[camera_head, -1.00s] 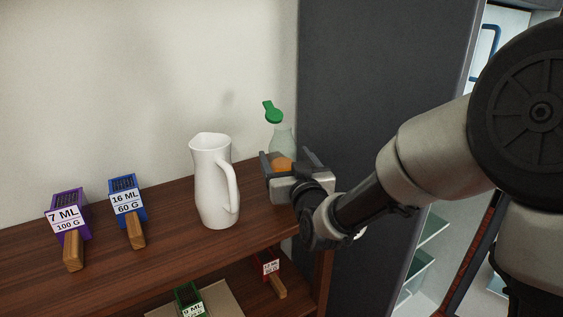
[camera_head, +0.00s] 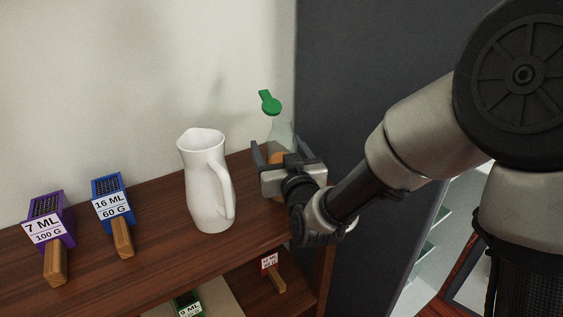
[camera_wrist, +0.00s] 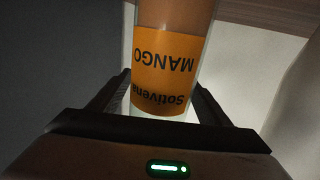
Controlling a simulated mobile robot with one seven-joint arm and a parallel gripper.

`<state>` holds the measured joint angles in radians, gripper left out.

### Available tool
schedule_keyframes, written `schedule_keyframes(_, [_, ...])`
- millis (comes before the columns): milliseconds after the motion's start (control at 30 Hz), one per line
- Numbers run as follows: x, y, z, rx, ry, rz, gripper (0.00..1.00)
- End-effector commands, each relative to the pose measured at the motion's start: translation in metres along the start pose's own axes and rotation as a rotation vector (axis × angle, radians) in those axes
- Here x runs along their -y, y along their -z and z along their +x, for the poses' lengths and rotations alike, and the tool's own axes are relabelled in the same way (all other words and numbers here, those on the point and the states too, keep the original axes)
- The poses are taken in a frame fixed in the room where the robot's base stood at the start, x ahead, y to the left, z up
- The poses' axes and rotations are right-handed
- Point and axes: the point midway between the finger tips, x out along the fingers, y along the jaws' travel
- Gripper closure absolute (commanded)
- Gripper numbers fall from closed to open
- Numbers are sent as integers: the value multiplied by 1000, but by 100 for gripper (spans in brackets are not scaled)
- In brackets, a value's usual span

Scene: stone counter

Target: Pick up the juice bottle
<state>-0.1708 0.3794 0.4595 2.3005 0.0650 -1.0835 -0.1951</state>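The juice bottle (camera_head: 283,133) is clear with a green cap (camera_head: 270,102) and an orange label. It stands at the right end of the wooden counter, by the dark grey panel. In the wrist view the bottle (camera_wrist: 168,70) shows its label with "MANGO" upside down. My gripper (camera_head: 280,150) is open, with one finger on each side of the bottle's lower body. In the wrist view the gripper's fingers (camera_wrist: 164,85) flank the label closely; I cannot tell whether either touches. My gripper hides part of the bottle's lower body in the head view.
A white jug (camera_head: 203,185) stands just left of the bottle. A blue holder (camera_head: 112,200) and a purple holder (camera_head: 48,225) are farther left. The dark grey panel (camera_head: 370,90) rises close on the right. A lower shelf holds small labelled items.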

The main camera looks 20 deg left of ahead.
Motion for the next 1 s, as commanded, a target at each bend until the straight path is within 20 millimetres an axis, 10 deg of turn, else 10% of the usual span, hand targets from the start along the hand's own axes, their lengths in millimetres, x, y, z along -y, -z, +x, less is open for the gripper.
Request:
schedule_keyframes(300, [0,0,0,0,0,0,84])
schedule_keyframes(633, [0,12,1,-7,-1,-1,85])
schedule_keyframes(1000, [0,82,0,-9,-1,-2,85])
